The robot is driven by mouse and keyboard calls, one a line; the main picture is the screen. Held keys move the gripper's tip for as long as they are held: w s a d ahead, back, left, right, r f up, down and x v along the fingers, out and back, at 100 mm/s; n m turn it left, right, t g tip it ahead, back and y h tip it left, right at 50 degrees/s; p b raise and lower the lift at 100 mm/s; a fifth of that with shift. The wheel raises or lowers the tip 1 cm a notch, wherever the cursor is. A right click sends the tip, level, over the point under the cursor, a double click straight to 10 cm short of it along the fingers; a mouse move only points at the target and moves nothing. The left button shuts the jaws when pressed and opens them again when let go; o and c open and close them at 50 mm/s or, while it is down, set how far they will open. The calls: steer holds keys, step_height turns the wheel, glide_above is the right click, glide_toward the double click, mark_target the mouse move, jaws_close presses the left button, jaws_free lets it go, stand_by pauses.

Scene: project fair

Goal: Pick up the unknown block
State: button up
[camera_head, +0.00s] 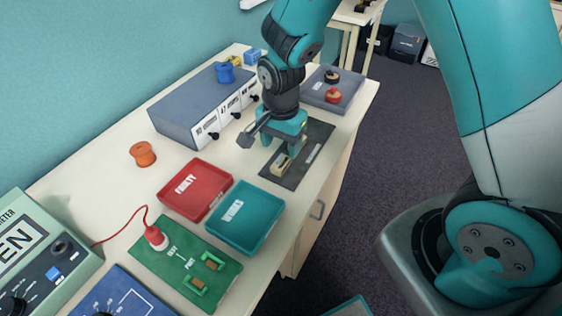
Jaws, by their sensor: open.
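A small pale yellow block (281,164) lies on the dark grey mat (313,142), which has a white label too small to read. It looks like the unknown block. My gripper (286,152) points down just over it, fingers open. The fingers partly hide the block, and I cannot tell whether they touch it.
A red tray (184,209) marked FAULTY and a teal tray (249,238) stand nearby. A green test board (158,262) with a red plug is in front. A grey-blue instrument (177,116) stands behind, and a grey case (318,100) lies at right. An orange spool (142,153) stands left.

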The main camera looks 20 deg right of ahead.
mark_target(282, 161)
steer(key=shift+f+p, duration=0.75)
steer(key=shift+f, duration=2.2)
steer(key=c, duration=1)
steer(key=shift+r, duration=0.1)
